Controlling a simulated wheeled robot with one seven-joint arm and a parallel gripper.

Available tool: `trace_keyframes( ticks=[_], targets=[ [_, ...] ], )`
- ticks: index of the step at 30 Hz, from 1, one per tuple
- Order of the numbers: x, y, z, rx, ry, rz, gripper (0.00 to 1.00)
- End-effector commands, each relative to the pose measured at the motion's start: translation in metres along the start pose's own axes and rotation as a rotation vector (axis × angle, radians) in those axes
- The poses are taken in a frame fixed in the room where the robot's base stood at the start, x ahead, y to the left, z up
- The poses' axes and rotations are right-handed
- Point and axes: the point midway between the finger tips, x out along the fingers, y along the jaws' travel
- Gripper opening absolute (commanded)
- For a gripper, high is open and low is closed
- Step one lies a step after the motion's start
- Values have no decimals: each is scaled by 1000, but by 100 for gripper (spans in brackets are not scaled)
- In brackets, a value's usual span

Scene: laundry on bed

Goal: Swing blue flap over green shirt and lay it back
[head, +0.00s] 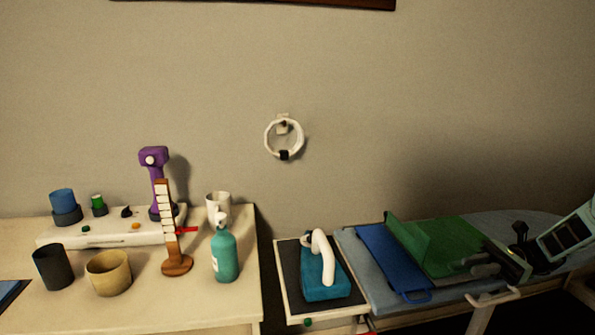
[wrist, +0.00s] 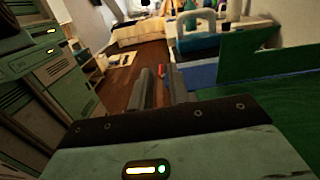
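The blue flap (head: 385,262) lies flat at the left of the folding board, with a blue handle loop at its front edge. It also shows as a blue strip in the wrist view (wrist: 202,76). The green shirt (head: 455,244) lies to its right. A green panel at the shirt's left side stands upright beside the blue flap, and it also shows in the wrist view (wrist: 262,52). My gripper (head: 478,264) reaches in from the right, at the shirt's front right part. Its two fingers are apart with nothing between them. I cannot tell whether they touch the shirt.
The folding board rests on a grey-blue ironing board (head: 352,262). A teal iron (head: 322,278) with a white handle stands on a stand to the left. Farther left, a table (head: 130,309) holds a teal bottle (head: 224,254), mugs and a purple device (head: 154,165).

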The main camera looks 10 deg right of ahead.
Motion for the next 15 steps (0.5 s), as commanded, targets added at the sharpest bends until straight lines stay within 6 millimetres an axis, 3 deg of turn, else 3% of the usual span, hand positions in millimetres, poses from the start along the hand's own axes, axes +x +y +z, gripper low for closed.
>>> trace_keyframes(
  ticks=[1, 3, 7, 12, 15],
  targets=[
    [36, -8, 14, -26, 68, 92, 18],
    [84, -9, 24, -71, 167, 211, 18],
    [162, 5, 40, -190, 340, 437, 18],
    [246, 47, 58, -410, 533, 737, 18],
    [283, 79, 66, -570, 625, 913, 18]
  ],
)
